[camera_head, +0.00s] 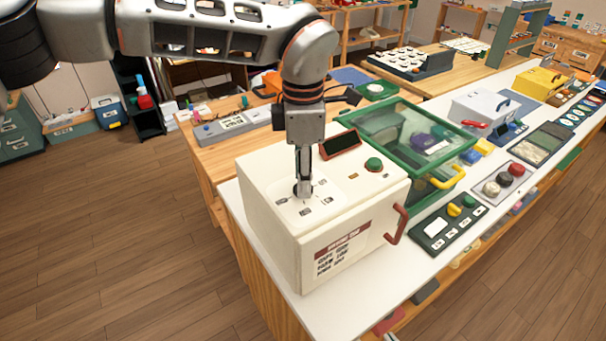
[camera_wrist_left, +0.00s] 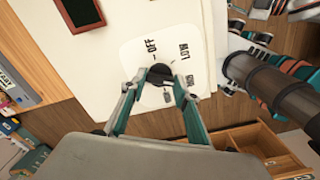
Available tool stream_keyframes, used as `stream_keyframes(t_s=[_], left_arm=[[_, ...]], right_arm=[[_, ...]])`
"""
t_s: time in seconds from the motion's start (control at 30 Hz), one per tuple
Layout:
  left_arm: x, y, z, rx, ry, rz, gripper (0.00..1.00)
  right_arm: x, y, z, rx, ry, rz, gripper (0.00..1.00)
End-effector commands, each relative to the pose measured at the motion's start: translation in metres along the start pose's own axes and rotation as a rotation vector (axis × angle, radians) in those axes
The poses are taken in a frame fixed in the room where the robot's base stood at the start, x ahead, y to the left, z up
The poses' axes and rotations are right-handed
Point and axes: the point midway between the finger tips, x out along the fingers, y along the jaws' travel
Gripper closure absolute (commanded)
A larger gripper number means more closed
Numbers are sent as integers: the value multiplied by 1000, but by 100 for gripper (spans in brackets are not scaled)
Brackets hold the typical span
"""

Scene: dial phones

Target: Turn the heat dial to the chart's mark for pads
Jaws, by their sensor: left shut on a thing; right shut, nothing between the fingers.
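The heat dial (camera_wrist_left: 159,75) is a dark round knob on a white plate with printed marks on top of a cream box (camera_head: 270,170). In the left wrist view, OFF and LOW read clearly above it; the lower marks are partly hidden by the fingers. My left gripper (camera_head: 303,188) points down and is shut on the dial; its fingers also show on both sides of the knob in the left wrist view (camera_wrist_left: 160,82). The dial's pointer is too small to tell. The chart (camera_head: 335,258) is a red-headed label on the box's front; its lines are too small to read.
A dark display (camera_head: 340,144) and a green button (camera_head: 374,164) sit on the box top, and a red handle (camera_head: 398,224) on its side. A green-framed clear case (camera_head: 405,135) stands close behind. Other panels line the white counter to the right.

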Motion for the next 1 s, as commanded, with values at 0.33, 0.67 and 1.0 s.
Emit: stream_keyframes(t_s=[0.33, 0.67, 1.0], left_arm=[[-2, 1, 0, 28, -3, 3, 91], [-2, 1, 0, 26, -3, 3, 53], [-3, 0, 0, 26, -1, 1, 53]], right_arm=[[0, 0, 1, 0, -1, 0, 100], [0, 0, 1, -1, -2, 0, 100], [-1, -1, 4, -2, -7, -3, 100]])
